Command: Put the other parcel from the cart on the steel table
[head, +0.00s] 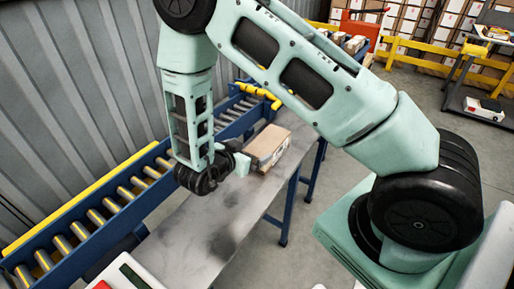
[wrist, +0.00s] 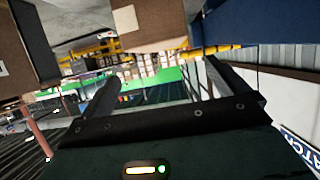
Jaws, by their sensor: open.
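The steel table (head: 205,225) runs through the lower middle of the head view. A brown carton (head: 268,146) lies on its far part. My gripper (head: 240,164) is just left of this carton, partly hidden by my wrist. I cannot tell whether they touch. In the wrist view my gripper (wrist: 160,93) has its fingers apart with nothing between them. A brown carton face (wrist: 150,25) shows beyond the fingers at the top. A dark trolley (head: 462,105) at the right carries a white and red box (head: 484,108) low down; I cannot tell if it is the task's cart.
A blue roller conveyor (head: 95,215) with a yellow rail runs along the left wall. Small boxes (head: 354,44) sit far back beyond my arm. A white device (head: 125,275) stands at the table's near end. Yellow barriers (head: 420,65) and stacked cartons fill the back right.

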